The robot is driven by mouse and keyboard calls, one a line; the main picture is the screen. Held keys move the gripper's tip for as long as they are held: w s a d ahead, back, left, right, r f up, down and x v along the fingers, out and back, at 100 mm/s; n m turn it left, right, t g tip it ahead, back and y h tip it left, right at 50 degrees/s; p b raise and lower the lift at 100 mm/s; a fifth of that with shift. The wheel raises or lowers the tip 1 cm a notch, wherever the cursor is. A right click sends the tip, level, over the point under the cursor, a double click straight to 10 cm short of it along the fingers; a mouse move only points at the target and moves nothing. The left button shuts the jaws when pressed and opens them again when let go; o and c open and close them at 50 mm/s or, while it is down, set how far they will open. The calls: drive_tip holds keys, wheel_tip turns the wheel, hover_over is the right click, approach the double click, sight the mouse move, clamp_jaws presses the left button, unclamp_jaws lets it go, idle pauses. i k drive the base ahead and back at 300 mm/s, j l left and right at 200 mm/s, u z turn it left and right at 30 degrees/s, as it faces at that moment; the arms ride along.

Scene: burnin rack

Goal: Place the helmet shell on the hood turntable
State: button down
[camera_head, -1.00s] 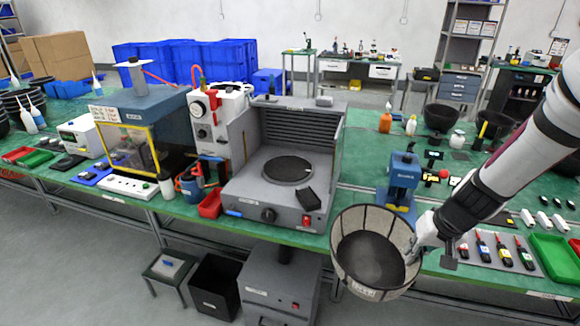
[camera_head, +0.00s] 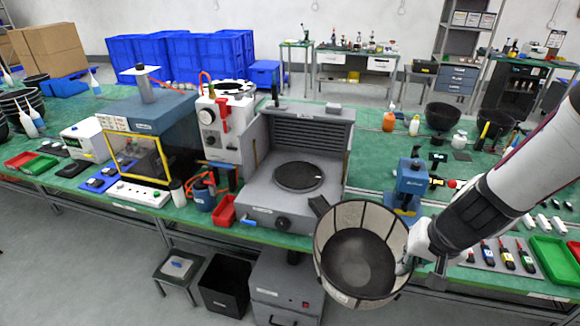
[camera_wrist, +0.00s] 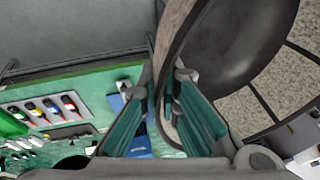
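The helmet shell (camera_head: 357,262) is a round bowl with a dark inside bottom and pale mesh-like wall panels. It is in the air in front of the bench, its opening facing up and toward the head camera. My gripper (camera_head: 412,253) is shut on its right rim. In the wrist view my gripper (camera_wrist: 166,92) has its two green-padded fingers on either side of the shell's wall (camera_wrist: 180,45). The hood turntable (camera_head: 299,176) is a bare dark disc inside the grey open-front hood (camera_head: 266,204), left of and behind the shell. The shell hides the hood's front right corner.
A small dark block (camera_head: 320,206) sits at the hood's front right, close to the shell's rim. A blue press (camera_head: 410,182) stands right of the hood. A red bin (camera_head: 225,214) is at its left. Pens on a grey mat (camera_head: 497,256) lie to the right.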

sight(298, 173)
drive_tip(key=i+j, duration=0.9)
